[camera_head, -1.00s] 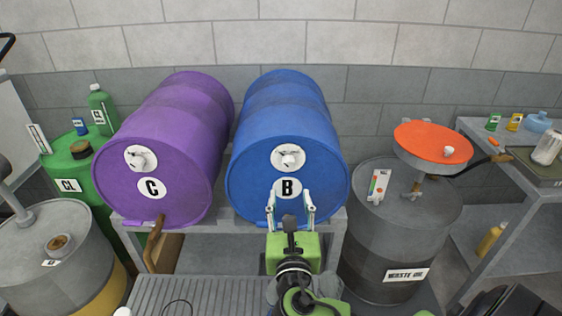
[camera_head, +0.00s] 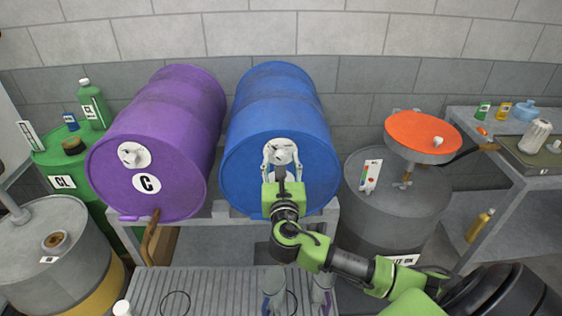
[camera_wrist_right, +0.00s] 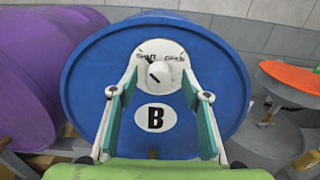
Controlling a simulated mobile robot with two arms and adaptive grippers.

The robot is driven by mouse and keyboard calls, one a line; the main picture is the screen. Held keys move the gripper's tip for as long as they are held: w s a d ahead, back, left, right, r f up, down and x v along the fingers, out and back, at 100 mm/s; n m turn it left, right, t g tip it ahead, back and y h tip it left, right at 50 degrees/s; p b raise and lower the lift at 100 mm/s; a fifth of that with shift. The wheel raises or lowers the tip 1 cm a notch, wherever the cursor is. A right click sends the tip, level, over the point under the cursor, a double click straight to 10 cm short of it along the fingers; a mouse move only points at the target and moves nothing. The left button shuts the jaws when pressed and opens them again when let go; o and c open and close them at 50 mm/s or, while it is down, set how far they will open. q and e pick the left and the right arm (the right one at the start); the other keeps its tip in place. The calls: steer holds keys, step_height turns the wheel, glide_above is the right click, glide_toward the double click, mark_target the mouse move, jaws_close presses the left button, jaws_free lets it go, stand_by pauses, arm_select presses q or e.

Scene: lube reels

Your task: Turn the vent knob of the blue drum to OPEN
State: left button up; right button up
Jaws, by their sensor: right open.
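The blue drum (camera_head: 276,105) lies on its side on a grey rack, its round end facing me. Its white vent plate with the vent knob (camera_head: 281,152) is near the top of that end. In the right wrist view the knob (camera_wrist_right: 159,72) sits between SHUT and OPEN lettering, with a dark mark toward the upper left, nearer SHUT. A label B (camera_wrist_right: 155,118) is below it. My right gripper (camera_head: 282,156) is open, its fingers on either side of the plate in the head view. I cannot tell whether they touch anything. My left gripper is not in view.
The purple drum C (camera_head: 150,150) lies close to the left on the same rack (camera_head: 190,238). A waste oil drum (camera_head: 398,205) with an orange funnel pan (camera_head: 422,133) stands to the right. A slatted grey surface (camera_head: 200,290) is in front.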

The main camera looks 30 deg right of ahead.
steer(key=c, duration=1.1)
steer(key=shift+m, duration=0.4)
steer(key=m, duration=0.3)
steer(key=shift+b, duration=0.35)
steer(key=m+b, duration=0.1)
steer(key=m, duration=0.3)
steer(key=shift+s+d+f, duration=0.1)
steer(key=shift+f, duration=0.05)
steer(key=m+b, duration=0.2)
steer(key=m, duration=0.3)
steer(key=shift+f+m, duration=0.1)
steer(key=shift+m, duration=0.3)
steer(key=shift+m+b, duration=0.8)
steer(key=shift+m, duration=1.5)
